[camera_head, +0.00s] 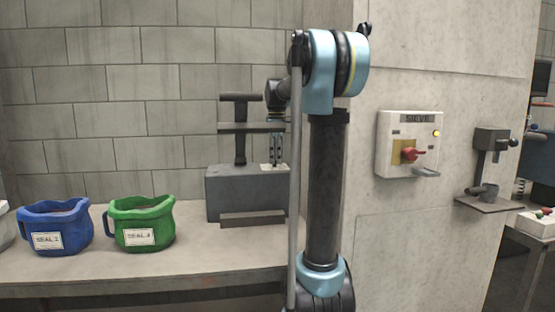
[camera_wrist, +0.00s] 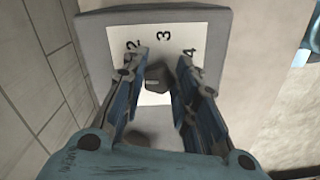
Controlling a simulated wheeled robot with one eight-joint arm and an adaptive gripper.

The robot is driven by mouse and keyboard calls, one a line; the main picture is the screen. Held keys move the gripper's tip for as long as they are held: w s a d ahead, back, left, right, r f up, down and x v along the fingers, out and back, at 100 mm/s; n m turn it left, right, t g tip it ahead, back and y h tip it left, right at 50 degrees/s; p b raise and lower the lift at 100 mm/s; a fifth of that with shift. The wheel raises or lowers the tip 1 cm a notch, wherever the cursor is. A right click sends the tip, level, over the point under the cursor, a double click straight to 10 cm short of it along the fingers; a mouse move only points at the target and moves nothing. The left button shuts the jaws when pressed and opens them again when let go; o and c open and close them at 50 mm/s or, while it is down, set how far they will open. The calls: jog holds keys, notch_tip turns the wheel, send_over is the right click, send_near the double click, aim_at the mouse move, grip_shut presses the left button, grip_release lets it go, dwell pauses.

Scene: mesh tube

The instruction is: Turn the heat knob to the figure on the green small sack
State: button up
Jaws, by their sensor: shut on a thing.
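The green small sack (camera_head: 142,222) stands on the bench in the head view, with a white label (camera_head: 139,237) reading "SEAL 4". The heat knob (camera_wrist: 157,77), small and dark, sits on a white dial plate (camera_wrist: 150,40) in the wrist view. Figures 2, 3 and 4 show around it, with 3 above the knob and 4 at the right finger. My gripper (camera_wrist: 160,64) points down over the dial and is shut on the knob, one finger on each side. It also shows in the head view (camera_head: 275,150). I cannot tell where the knob's pointer stands.
A blue sack (camera_head: 56,228) labelled "SEAL 2" stands left of the green one. The grey sealing machine (camera_head: 225,190) stands at the back, its upper bars close to my gripper. A wall box (camera_head: 405,125) marked "SIEVE" with a red knob is at right. The bench front is clear.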

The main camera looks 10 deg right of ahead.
jog(key=shift+w+a+m, duration=0.15)
jog(key=shift+a+m, duration=0.2)
jog(key=shift+m, duration=0.15)
jog(key=shift+c, duration=0.2)
jog(key=m, duration=0.6)
jog(key=shift+m, duration=0.4)
jog(key=m, duration=0.3)
jog(key=shift+m, duration=0.3)
jog(key=m, duration=0.3)
jog(key=shift+m, duration=0.3)
jog(key=m, duration=0.3)
jog(key=shift+m, duration=0.3)
jog(key=m, duration=0.3)
jog(key=shift+m, duration=0.3)
jog(key=m, duration=0.3)
jog(key=shift+m, duration=0.3)
jog(key=shift+a+m, duration=0.1)
jog(key=shift+m, duration=1.7)
